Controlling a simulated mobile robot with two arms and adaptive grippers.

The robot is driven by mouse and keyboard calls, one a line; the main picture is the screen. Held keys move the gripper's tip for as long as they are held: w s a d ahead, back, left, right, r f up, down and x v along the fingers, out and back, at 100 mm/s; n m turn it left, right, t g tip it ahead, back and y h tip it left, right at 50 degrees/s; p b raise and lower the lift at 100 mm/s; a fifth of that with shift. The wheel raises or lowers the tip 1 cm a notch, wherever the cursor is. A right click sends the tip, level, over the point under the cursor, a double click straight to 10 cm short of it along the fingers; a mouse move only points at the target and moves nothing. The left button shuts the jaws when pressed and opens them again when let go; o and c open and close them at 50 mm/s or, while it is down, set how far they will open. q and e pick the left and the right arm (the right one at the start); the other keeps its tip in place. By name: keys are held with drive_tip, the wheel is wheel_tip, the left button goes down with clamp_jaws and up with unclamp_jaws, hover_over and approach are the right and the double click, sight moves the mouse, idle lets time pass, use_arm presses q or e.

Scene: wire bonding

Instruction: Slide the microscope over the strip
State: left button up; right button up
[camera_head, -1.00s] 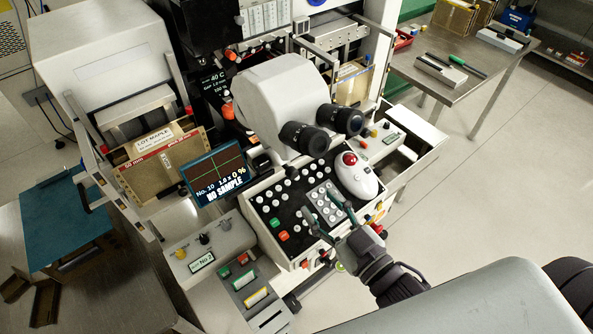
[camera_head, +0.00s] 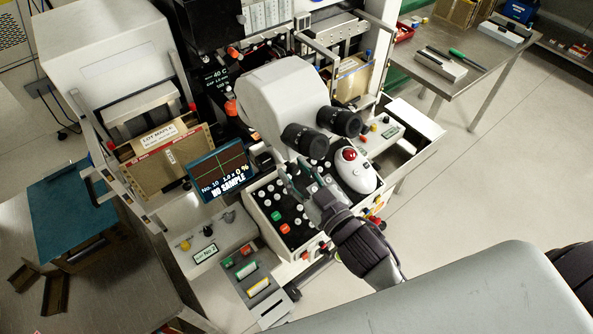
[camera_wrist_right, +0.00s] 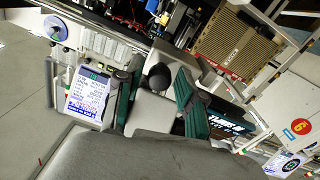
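The microscope (camera_head: 283,95) is a white rounded head with two black eyepieces, standing on the machine at the middle of the head view. My right gripper (camera_head: 299,172) is over the button panel, just in front of and below the eyepieces. Its two fingers are apart with nothing held between them. In the right wrist view the open fingers (camera_wrist_right: 158,68) stand either side of a dark round eyepiece. I cannot tell whether they touch it. The strip cannot be made out. My left gripper is not in view.
A screen (camera_head: 220,171) reads "NO SAMPLE" left of the microscope. A button panel (camera_head: 268,215) lies under my right gripper, with a white trackball unit (camera_head: 355,172) to its right. A brown magazine (camera_head: 160,165) stands at left. A steel table (camera_head: 480,60) is at back right.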

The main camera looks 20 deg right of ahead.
clamp_jaws()
drive_tip(key=shift+d, duration=0.1)
drive_tip(key=w+d+p, duration=0.1)
drive_tip(key=w+d, duration=0.3)
drive_tip(key=d, duration=0.7)
drive_tip(key=shift+w+d, duration=0.2)
drive_tip(key=shift+d, duration=0.2)
drive_tip(key=shift+a, duration=0.1)
drive_tip(key=shift+o, duration=1.9)
unclamp_jaws()
